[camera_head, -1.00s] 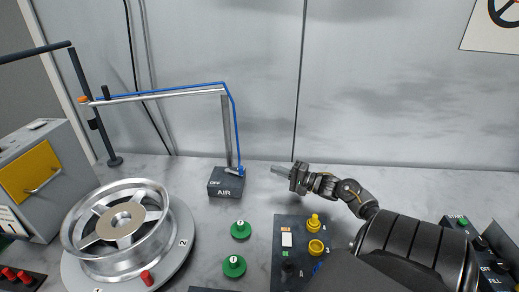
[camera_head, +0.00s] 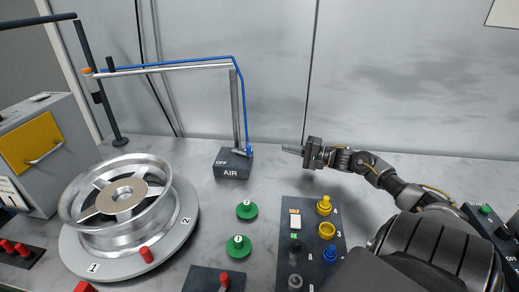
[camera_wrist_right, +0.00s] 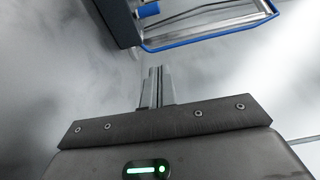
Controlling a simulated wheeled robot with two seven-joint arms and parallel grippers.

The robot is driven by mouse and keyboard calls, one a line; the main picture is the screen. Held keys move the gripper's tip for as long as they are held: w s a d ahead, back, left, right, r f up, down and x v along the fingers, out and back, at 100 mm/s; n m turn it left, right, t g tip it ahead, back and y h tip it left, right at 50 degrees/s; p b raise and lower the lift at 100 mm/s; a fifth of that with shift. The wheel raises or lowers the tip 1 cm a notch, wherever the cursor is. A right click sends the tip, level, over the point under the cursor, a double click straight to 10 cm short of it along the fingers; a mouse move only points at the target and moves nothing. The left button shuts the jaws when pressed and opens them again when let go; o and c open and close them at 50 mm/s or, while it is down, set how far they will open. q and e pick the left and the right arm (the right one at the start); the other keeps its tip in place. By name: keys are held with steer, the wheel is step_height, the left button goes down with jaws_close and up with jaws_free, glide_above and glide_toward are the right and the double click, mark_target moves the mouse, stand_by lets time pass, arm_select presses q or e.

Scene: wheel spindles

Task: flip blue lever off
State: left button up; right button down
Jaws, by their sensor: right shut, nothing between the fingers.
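The small blue lever (camera_head: 248,152) sits at the right side of the top of the dark AIR box (camera_head: 233,166). The word OFF is printed at the box's left. My right gripper (camera_head: 287,148) is shut and empty, a short way right of the lever and apart from it, with its fingers pointing left. In the right wrist view the blue lever (camera_wrist_right: 148,10) sticks out from the dark box (camera_wrist_right: 118,18) at the top, beyond the closed fingertips (camera_wrist_right: 158,72). My left gripper is not in view.
A metal post and arm carrying a blue hose (camera_head: 190,62) rise behind the box. A wheel (camera_head: 118,200) lies on a round plate at left. Green knobs (camera_head: 238,248) and a control panel (camera_head: 310,240) are in front. The counter between gripper and box is clear.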

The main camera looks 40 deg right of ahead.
steer(key=x, duration=0.9)
steer(key=shift+r, duration=0.1)
steer(key=a+p, duration=0.1)
steer(key=a, duration=0.2)
steer(key=shift+s+p, duration=0.2)
steer(key=shift+p, duration=0.15)
steer(key=shift+s+a, duration=0.15)
steer(key=shift+a, duration=0.3)
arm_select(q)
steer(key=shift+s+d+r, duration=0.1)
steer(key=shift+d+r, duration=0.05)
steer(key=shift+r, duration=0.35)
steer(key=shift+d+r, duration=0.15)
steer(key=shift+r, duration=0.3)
arm_select(e)
steer(key=shift+a, duration=0.1)
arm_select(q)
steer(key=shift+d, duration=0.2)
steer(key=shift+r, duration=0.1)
